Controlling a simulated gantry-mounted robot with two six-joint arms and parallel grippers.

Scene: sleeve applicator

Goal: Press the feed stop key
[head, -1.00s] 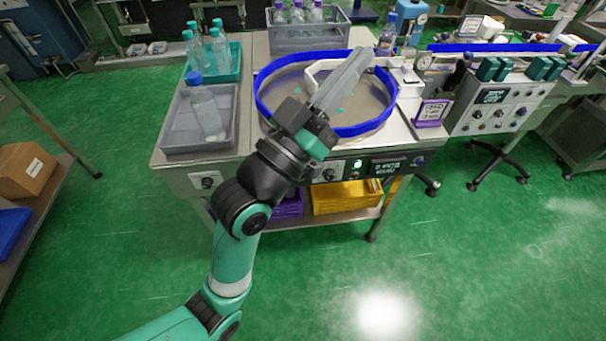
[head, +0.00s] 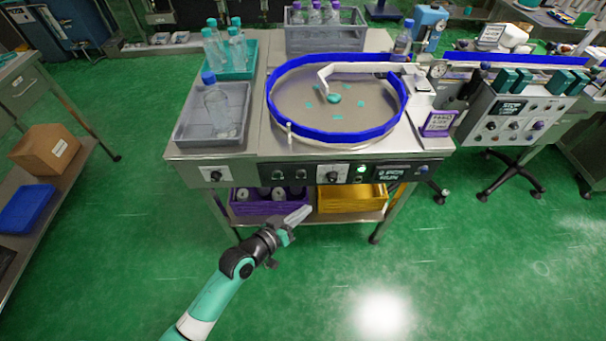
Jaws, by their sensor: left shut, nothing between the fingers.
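The feed table's front panel (head: 318,174) carries small round controls, a white-plated dial (head: 334,175), a green-lit button (head: 360,169) and a dark display (head: 393,173) that seems to read "0 PCS RUN". I cannot read which control is the feed stop key. My left gripper (head: 300,215) is shut and empty. It is in front of and below the panel, apart from it, pointing up and right across the lower shelf. My right gripper is out of view.
A blue-rimmed turntable (head: 338,137) with several teal caps sits on the table. A grey tray (head: 180,135) with a bottle is at its left. Green floor is free in front.

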